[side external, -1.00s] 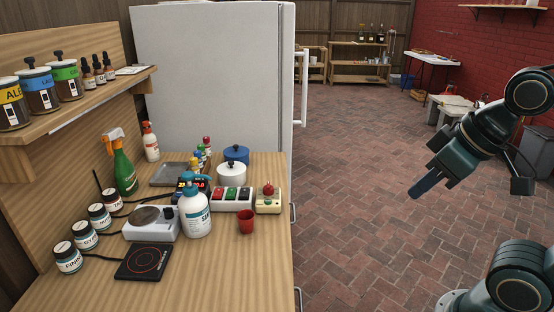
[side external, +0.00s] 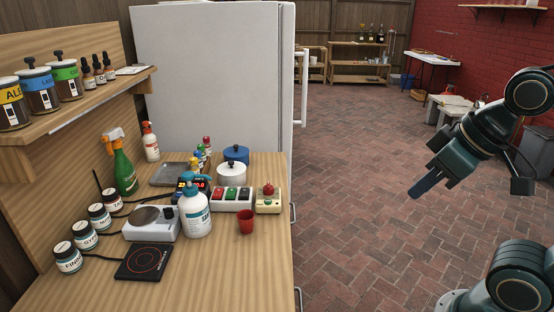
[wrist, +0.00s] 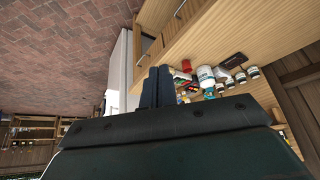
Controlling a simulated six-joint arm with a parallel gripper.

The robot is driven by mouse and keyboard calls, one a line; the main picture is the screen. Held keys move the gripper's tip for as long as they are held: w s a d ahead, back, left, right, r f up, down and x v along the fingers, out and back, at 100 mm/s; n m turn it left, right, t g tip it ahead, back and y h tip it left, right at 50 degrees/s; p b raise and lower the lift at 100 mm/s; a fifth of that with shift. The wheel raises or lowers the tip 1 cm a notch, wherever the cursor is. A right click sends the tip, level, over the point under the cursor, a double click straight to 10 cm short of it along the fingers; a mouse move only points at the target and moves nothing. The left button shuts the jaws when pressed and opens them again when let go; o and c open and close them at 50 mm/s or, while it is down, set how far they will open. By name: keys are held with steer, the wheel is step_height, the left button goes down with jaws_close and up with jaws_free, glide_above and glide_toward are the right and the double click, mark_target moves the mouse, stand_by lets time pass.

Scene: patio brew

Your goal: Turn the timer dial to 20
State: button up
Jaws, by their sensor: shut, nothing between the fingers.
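A small cream box with a red knob (side external: 268,195) stands at the right edge of the wooden counter in the side view. No numbers can be read on it, so I cannot tell whether it is the timer dial.
The counter (side external: 215,285) also holds a red cup (side external: 246,222), a switch box (side external: 231,198), a scale (side external: 152,223), a black hot plate (side external: 145,262), a white pot (side external: 231,174) and several jars. A white fridge (side external: 210,75) stands behind. The space between my gripper and the counter is clear.

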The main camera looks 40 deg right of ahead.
steer(key=o, duration=0.7)
steer(key=shift+w+r, duration=0.1)
steer(key=shift+o, duration=0.4)
steer(key=shift+w+r, duration=0.2)
steer(key=shift+w, duration=0.05)
steer(key=w+r+n+g, duration=0.15)
steer(key=w+r, duration=0.35)
steer(key=w, duration=0.5)
steer(key=n+g, duration=0.4)
steer(key=n, duration=0.4)
glide_above(268, 184)
step_height(268, 184, down, 13)
steer(key=shift+f+m, duration=0.15)
steer(key=shift+m, duration=0.1)
step_height(268, 184, down, 14)
steer(key=shift+s+r, duration=0.1)
steer(key=shift+r, duration=0.05)
